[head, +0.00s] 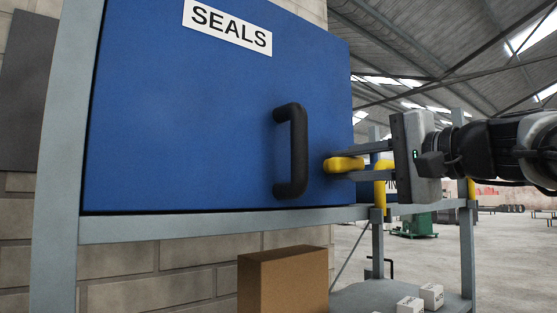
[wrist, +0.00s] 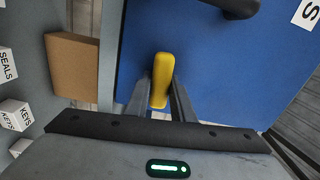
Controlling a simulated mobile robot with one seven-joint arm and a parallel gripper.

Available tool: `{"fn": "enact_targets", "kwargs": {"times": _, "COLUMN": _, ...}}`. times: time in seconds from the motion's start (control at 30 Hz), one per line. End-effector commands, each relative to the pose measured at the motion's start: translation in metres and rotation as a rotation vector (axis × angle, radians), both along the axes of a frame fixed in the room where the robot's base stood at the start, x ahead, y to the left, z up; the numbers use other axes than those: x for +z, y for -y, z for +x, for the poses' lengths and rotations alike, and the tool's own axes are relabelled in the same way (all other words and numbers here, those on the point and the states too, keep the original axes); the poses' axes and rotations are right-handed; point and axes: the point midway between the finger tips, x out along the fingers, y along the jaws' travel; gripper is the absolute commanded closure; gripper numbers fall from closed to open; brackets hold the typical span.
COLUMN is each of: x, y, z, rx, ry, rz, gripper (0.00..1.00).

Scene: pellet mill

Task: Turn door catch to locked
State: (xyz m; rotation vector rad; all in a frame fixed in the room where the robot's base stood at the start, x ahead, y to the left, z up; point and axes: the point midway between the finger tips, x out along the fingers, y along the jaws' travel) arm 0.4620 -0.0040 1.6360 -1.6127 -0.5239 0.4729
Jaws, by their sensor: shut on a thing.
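The door catch (head: 342,164) is a yellow lever near the right edge of the blue cabinet door (head: 200,120). It lies roughly horizontal in the head view. My gripper (head: 362,163) reaches in from the right, and its fingers are shut on the catch. In the wrist view the yellow catch (wrist: 161,80) stands between the two fingertips of my gripper (wrist: 160,92). The door looks closed and carries a "SEALS" label (head: 228,26) and a black handle (head: 292,150) left of the catch. Locked or unlocked marks cannot be seen.
A grey shelf frame (head: 170,226) holds the cabinet. Below are a brown box (head: 283,281) and small white boxes (head: 431,295) on a lower shelf. A yellow upright piece (head: 380,185) stands just right of the door. Open floor lies to the right.

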Motion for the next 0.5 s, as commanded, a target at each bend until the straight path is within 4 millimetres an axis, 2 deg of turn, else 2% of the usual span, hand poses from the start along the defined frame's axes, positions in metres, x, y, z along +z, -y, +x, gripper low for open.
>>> {"fn": "enact_targets", "kwargs": {"times": 0.5, "x": -0.0008, "y": 0.0001, "z": 0.0000, "rx": 0.000, "ry": -0.070, "rz": 0.098, "gripper": 1.00}}
